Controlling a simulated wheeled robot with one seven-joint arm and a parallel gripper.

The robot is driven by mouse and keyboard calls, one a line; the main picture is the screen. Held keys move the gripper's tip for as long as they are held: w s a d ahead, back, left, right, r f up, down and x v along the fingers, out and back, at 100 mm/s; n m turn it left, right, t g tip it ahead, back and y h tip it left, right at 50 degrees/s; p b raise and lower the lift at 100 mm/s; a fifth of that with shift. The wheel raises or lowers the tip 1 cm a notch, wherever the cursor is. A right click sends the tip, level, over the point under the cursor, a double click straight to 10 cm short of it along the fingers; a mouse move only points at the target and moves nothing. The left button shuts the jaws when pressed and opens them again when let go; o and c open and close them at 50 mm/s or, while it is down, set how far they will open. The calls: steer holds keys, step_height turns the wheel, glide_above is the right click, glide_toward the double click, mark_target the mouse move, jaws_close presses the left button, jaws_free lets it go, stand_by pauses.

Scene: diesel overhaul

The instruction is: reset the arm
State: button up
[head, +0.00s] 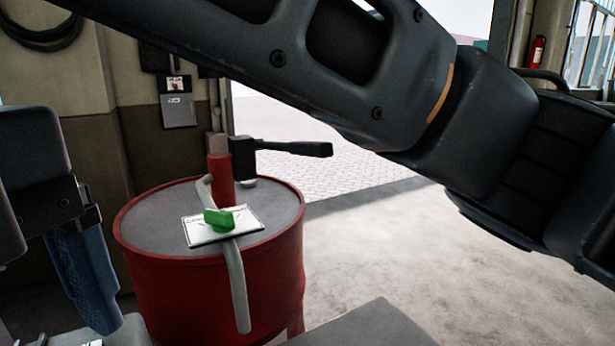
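My arm (370,80) crosses the picture from the upper left to the right edge, large and close to the camera. At the left edge is a dark part with a blue ribbed finger (88,275) pointing down, which looks like part of my gripper. Only this one finger shows; the rest is cut off by the frame. I cannot tell whether the gripper is open or shut, or whether it holds anything.
A red drum (210,290) stands ahead, left of centre. On its top are a hand pump with a black handle (295,148), a pale hose (238,285), and a white card (250,220) with a green object (218,219). The floor right of the drum is clear.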

steer(key=s+a+f+m+g+y, duration=0.2)
steer(key=a+f+m+g+y, duration=0.25)
steer(key=a+m+y, duration=0.55)
steer(key=w+d+f+m+t+y, duration=0.2)
steer(key=w+f+m+t+y, duration=0.25)
steer(key=m, duration=0.55)
steer(key=w+d+f+m+t+h+b, duration=0.1)
steer(key=w+d+f+m+t+h, duration=0.1)
steer(key=d+f+m+t, duration=0.7)
steer(key=w+d+f+m+t+h, duration=0.2)
steer(key=d+f+m+t, duration=0.35)
steer(key=d+m, duration=0.65)
steer(key=s+d+f+m+h, duration=0.5)
steer(key=d+f, duration=0.1)
steer(key=d, duration=0.2)
steer(key=s+d+m+h, duration=0.4)
steer(key=s+d+h, duration=0.1)
steer(key=s+d, duration=1)
steer(key=v, duration=0.3)
